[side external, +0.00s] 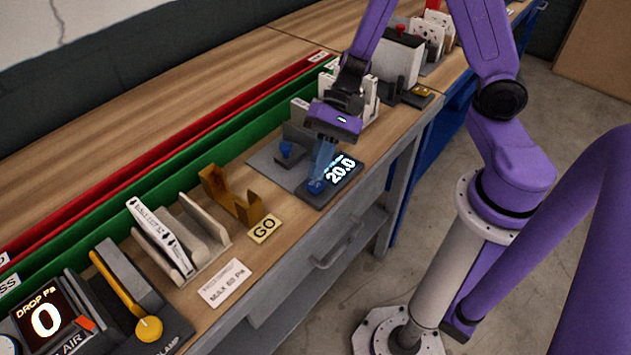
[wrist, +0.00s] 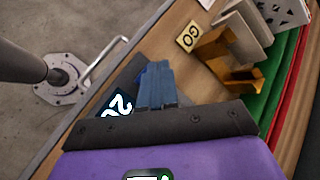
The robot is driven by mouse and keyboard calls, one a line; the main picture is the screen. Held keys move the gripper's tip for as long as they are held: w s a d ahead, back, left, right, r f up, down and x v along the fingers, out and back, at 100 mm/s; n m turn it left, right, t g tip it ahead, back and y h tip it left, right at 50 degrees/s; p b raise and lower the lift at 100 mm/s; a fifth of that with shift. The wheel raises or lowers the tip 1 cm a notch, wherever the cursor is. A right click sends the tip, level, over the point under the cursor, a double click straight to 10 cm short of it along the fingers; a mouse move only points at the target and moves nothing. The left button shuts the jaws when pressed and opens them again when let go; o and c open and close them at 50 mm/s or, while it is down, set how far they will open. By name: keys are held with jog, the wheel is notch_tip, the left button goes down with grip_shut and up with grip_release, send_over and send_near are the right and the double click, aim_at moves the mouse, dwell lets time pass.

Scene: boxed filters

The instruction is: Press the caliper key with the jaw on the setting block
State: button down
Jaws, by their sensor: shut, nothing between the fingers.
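The caliper is a grey plate with a dark display panel (side external: 346,172) that reads 20.0. Part of the display also shows in the wrist view (wrist: 117,103). A blue knob (side external: 287,150) stands on the plate, beside a grey upright block (side external: 299,133); I cannot tell whether they touch. My gripper (side external: 318,182) is shut and empty, with its blue fingers pointing down at the left end of the display panel. A blue key-like patch (side external: 315,187) lies at the fingertips; contact is unclear. In the wrist view, the shut fingers (wrist: 153,68) hide part of the panel.
A brass U-shaped gauge (side external: 231,199) and a GO plate (side external: 265,228) stand left of the caliper. Green (side external: 180,155) and red (side external: 200,120) channels run behind. The bench front edge is close.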

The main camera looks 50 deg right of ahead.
aim_at(322, 183)
jog(key=shift+r, duration=2.5)
jog(key=shift+s+r+n, duration=0.1)
jog(key=shift+s+n, duration=0.2)
jog(key=shift+s, duration=0.1)
jog(key=s+d+r+n+t+h, duration=0.1)
jog(key=s+d+n+h, duration=0.3)
jog(key=n, duration=0.5)
jog(key=s+d+r+n+t+h, duration=0.1)
jog(key=s+d+r+n+h, duration=0.2)
jog(key=s+n, duration=0.6)
jog(key=shift+s+d+n+h, duration=0.15)
jog(key=shift+d+n+h, duration=0.15)
jog(key=shift+d+h, duration=0.45)
